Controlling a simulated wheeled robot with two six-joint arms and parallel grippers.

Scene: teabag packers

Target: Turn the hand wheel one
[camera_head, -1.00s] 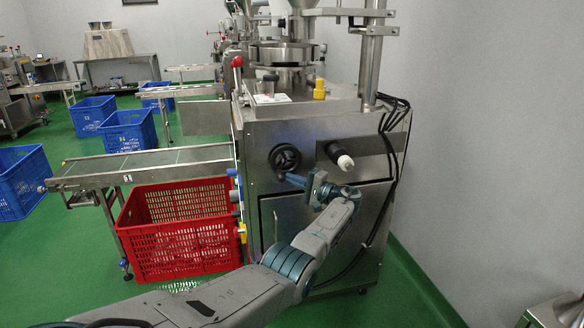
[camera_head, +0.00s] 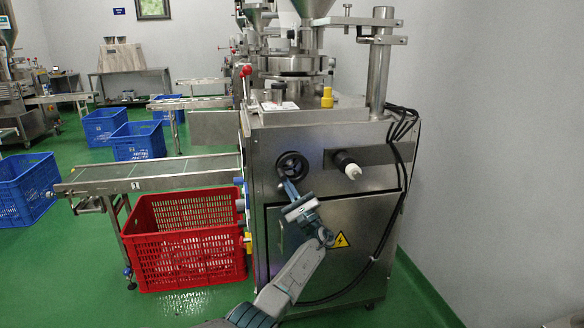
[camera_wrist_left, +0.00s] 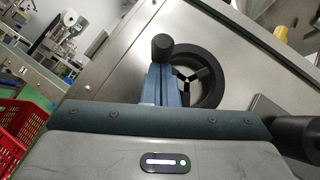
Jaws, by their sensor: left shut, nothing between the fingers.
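The black hand wheel (camera_head: 291,166) is on the front panel of the steel packing machine (camera_head: 330,225). In the left wrist view the hand wheel (camera_wrist_left: 203,78) shows its spokes and a round black knob (camera_wrist_left: 162,46) on its rim. My left gripper (camera_head: 287,188) reaches up from below to the lower left part of the wheel. In the left wrist view its blue fingers (camera_wrist_left: 161,84) are together, with their tips just below the knob. The fingers hold nothing. Whether they touch the knob or rim I cannot tell. My right gripper is out of view.
A dark shaft with a white knob (camera_head: 352,171) sticks out right of the wheel. Black cables (camera_head: 400,190) hang along the machine's right side.

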